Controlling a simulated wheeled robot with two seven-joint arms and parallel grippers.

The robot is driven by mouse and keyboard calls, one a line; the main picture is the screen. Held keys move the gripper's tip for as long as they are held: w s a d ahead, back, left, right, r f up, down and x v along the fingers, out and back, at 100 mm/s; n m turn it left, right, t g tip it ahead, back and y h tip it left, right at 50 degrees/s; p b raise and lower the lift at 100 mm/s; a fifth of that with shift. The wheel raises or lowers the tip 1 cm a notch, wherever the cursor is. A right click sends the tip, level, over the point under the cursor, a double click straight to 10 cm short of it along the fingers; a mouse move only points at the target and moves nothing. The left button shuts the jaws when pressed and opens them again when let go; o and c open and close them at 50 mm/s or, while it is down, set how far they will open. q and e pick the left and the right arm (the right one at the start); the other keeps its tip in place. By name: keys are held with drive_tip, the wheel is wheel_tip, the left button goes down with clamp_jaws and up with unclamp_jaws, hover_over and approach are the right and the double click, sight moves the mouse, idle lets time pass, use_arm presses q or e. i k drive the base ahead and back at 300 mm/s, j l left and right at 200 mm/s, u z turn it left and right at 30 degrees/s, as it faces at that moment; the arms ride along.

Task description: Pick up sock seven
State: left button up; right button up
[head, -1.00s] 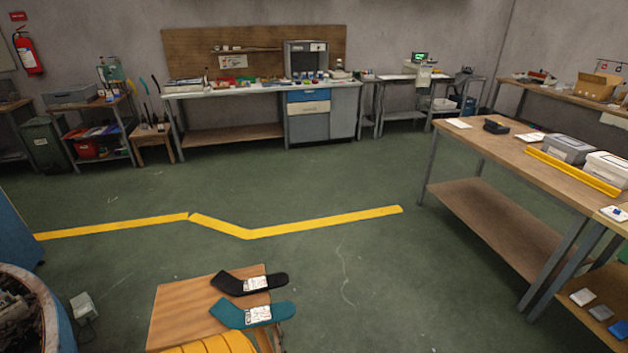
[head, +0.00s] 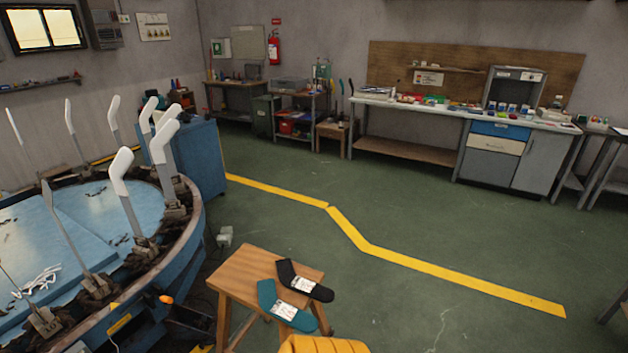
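Two socks lie on a small wooden stool (head: 240,272) in the lower middle of the head view. A black sock (head: 318,291) with a white label lies at the stool's far right side. A teal sock (head: 268,294) with a white label lies in front of it, partly over the stool's right edge. The labels are too small to read, so I cannot tell which one is sock seven. Neither of my grippers shows in the head view.
A round blue machine (head: 192,225) with several upright white sock-shaped boards (head: 122,172) stands at left. A yellow ribbed object (head: 322,345) is cut off at the bottom edge. A grey box (head: 224,237) sits on the floor. Green floor beyond the yellow line (head: 450,278) is open.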

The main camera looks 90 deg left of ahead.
sight(288, 276)
drive_tip(key=i+j+u, duration=0.3)
drive_tip(key=u, duration=0.15)
drive_tip(key=i+j+u, duration=0.15)
drive_tip(key=i+u, duration=0.65)
drive_tip(key=u, duration=0.15)
drive_tip(key=i+l+u, duration=0.1)
drive_tip(key=i+u, duration=0.25)
drive_tip(key=u, duration=0.15)
drive_tip(key=i+l+u, duration=0.3)
drive_tip(key=u, duration=0.15)
drive_tip(key=i, duration=0.05)
